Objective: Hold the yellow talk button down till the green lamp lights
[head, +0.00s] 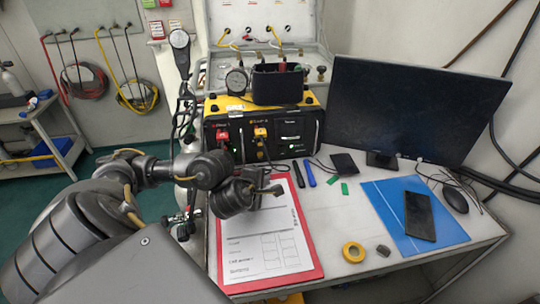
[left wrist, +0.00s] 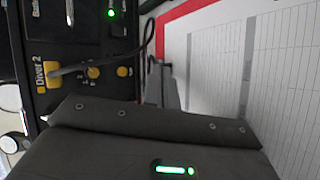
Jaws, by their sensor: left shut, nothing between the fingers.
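The black and yellow diver radio box (head: 222,146) stands on the bench below the open case. A yellow plug (head: 260,132) sits in its front; in the left wrist view the plug (left wrist: 55,74) is beside the "Diver 2" label. Two small round yellow controls (left wrist: 122,72) (left wrist: 93,73) show there too; I cannot tell which is the talk button. A small green light (head: 292,146) glows on the front, also in the left wrist view (left wrist: 110,13). My left gripper (head: 277,189) is shut and empty, in front of the box above the clipboard, touching no control.
A red clipboard with a printed form (head: 262,240) lies under my left gripper. Two pens (head: 304,174), yellow tape (head: 353,252), a blue mat (head: 385,205) and a monitor (head: 410,105) are to the right. A dark cable hangs in front of the box.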

